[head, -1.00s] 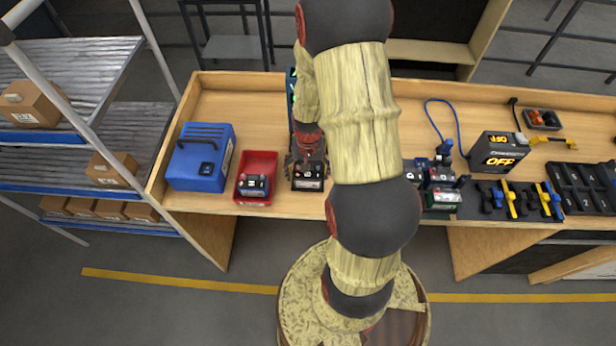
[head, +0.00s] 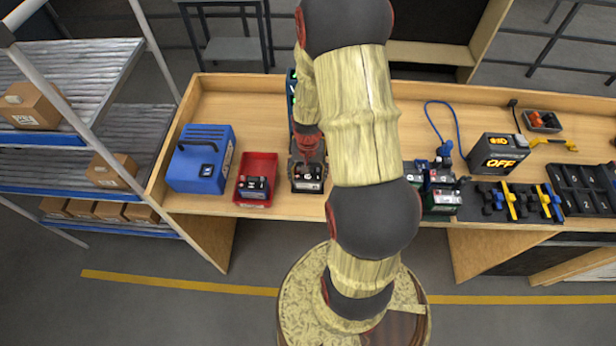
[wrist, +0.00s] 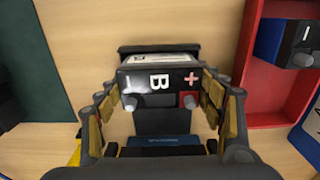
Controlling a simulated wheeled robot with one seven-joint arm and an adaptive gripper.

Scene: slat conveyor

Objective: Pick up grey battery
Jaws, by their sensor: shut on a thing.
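In the head view the battery (head: 308,184) shows at the front of the wooden bench, below my gripper (head: 308,163). My arm partly covers that area. I cannot tell whether the battery is clear of the bench.
A red tray (head: 261,164) holding a dark blue battery (head: 255,187) stands just left. A blue case (head: 201,160) is farther left. Several batteries (head: 440,196), a charger (head: 497,153) reading OFF and a black slotted rack (head: 582,183) lie to the right.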

